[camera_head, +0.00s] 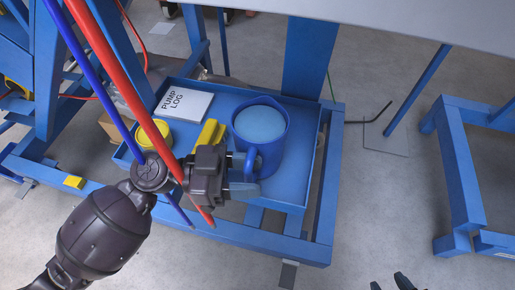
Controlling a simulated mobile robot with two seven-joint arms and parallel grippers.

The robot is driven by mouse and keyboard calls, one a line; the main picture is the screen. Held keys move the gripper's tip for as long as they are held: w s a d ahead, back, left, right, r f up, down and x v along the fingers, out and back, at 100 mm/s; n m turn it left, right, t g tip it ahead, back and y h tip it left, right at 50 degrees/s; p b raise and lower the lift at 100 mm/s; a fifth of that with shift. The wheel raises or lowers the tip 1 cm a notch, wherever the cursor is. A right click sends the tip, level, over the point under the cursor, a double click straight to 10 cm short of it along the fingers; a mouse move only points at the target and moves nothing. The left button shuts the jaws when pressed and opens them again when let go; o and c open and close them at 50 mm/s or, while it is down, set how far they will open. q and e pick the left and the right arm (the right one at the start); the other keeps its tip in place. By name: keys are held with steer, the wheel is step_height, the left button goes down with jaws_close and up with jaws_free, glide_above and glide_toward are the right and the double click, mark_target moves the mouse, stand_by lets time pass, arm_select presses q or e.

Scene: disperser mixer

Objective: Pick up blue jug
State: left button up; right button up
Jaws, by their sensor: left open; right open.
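The blue jug (269,151) stands upright on a blue tray-like shelf and looks filled with something light blue. Its handle (251,163) faces the front left. My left gripper (242,172) is at the handle, with its fingers around or beside it; I cannot tell whether they touch it. The jaws are open. My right gripper (391,283) shows only as dark fingertips at the bottom edge, apart from the jug and open.
A pump log booklet (184,102) and a yellow round container (155,133) share the blue shelf (223,102). A blue frame (458,170) stands at right. Grey floor between is mostly clear.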

arm_select(q)
jaws_close()
steer(key=shift+r, duration=0.15)
